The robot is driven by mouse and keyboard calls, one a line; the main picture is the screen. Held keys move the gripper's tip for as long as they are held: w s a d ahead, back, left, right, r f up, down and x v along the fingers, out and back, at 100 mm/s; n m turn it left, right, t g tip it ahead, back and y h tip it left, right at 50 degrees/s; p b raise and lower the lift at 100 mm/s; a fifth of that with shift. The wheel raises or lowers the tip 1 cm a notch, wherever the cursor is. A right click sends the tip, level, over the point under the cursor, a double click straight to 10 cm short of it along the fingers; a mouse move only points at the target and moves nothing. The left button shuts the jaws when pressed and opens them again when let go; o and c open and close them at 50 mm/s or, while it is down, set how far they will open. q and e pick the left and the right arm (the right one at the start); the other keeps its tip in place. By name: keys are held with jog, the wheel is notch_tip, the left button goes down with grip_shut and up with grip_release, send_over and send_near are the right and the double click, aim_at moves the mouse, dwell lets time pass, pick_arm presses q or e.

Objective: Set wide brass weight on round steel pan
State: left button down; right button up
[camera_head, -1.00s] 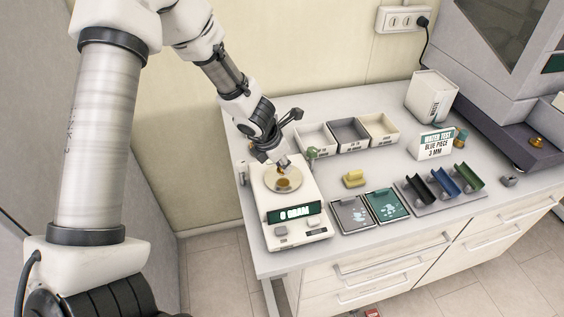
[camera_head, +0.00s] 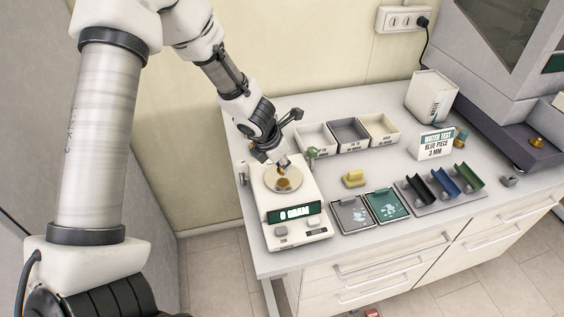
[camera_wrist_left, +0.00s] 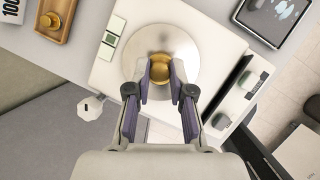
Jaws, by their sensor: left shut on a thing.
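The round steel pan (camera_head: 271,187) sits on top of the white scale (camera_head: 296,232), whose display reads 0 GRAM. In the left wrist view the pan (camera_wrist_left: 196,62) lies under the fingers. My left gripper (camera_wrist_left: 160,76) is shut on the brass weight (camera_wrist_left: 159,66), over the middle of the pan. In the head view the gripper (camera_head: 283,162) points down at the pan, and a brass-coloured patch shows below its tips. I cannot tell whether the weight touches the pan. My right gripper is out of view.
A wooden block (camera_wrist_left: 68,30) with a brass knob-like piece stands beside the scale.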

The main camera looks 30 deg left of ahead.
pick_arm(q)
jog(key=shift+f+b, duration=1.05)
jog(key=c, duration=0.9)
grip_release()
jog(key=shift+c, duration=0.2)
jog(key=shift+r, duration=0.15)
jog(key=v, duration=1.1)
jog(key=shift+s+r, duration=0.25)
jog(key=shift+r, duration=0.1)
jog(key=shift+w, duration=0.1)
